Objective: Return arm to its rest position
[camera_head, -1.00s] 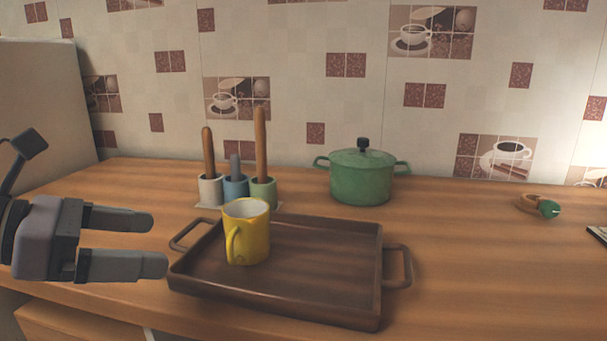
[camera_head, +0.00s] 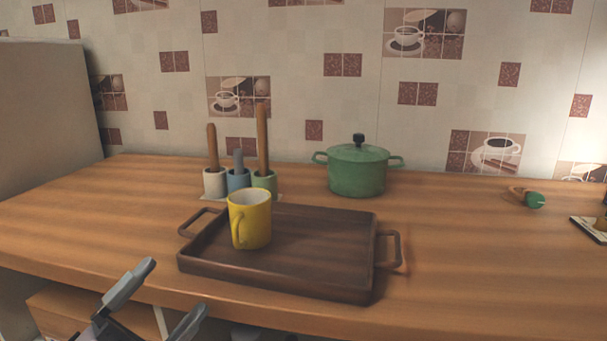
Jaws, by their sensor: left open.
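My left gripper (camera_head: 174,290) is low at the left of the view, in front of the counter's front edge. Its two fingers are apart and nothing is between them. It is clear of the tray and the mug. A yellow mug (camera_head: 250,222) stands upright on the left part of a dark brown tray (camera_head: 320,256) with two side handles. My right gripper is not in view.
The wooden counter (camera_head: 80,225) has free room at its left. A green lidded pot (camera_head: 357,174) stands farther back. A ring-shaped item with a green part (camera_head: 533,200) lies at the right.

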